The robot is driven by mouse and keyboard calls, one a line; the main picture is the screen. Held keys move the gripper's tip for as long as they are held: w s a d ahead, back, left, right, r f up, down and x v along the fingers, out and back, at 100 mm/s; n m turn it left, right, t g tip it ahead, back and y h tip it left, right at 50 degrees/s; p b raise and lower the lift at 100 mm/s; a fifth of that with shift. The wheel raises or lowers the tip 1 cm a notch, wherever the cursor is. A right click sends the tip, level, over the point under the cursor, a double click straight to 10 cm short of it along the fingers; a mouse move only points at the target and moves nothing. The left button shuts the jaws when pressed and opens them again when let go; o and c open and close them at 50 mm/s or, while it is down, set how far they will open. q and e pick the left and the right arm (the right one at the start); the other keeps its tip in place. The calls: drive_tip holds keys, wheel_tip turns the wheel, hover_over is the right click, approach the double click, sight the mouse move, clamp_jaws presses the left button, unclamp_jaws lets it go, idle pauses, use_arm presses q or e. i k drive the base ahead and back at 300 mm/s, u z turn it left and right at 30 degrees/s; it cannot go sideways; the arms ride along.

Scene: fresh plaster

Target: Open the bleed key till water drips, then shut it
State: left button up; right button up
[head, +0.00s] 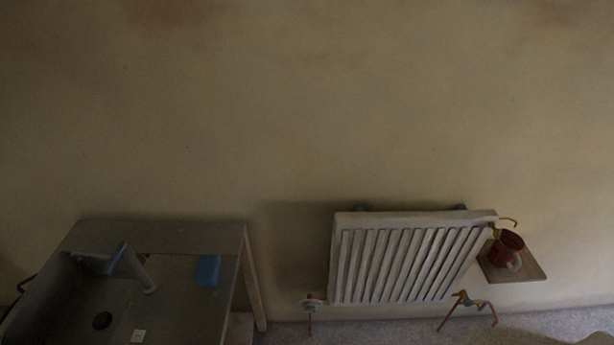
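A white ribbed radiator (405,258) hangs on the plaster wall right of centre in the head view. At its top right corner a small brass-coloured piece (508,220), which looks like the bleed key, sticks out to the right. A red cup (507,246) stands on a small square shelf (527,268) just below that piece. The inside of the cup and any water drops are too small and dark to tell. Neither of my grippers is in view.
A grey sink bench (185,238) stands at the lower left, with a blue-topped tap (132,265) and a blue block (208,270). Valves sit below the radiator at left (312,303) and right (470,300), the right one with orange pipework. The wall above is bare.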

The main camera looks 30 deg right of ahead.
sight(496, 234)
drive_tip(key=z, duration=1.4)
drive_tip(key=k, duration=1.3)
drive_tip(key=z, duration=0.1)
drive_tip(key=i, duration=0.55)
drive_tip(key=z, duration=0.95)
drive_tip(key=i, duration=0.75)
drive_tip(key=u, duration=0.6)
drive_tip(key=i, duration=0.65)
drive_tip(key=u, duration=0.6)
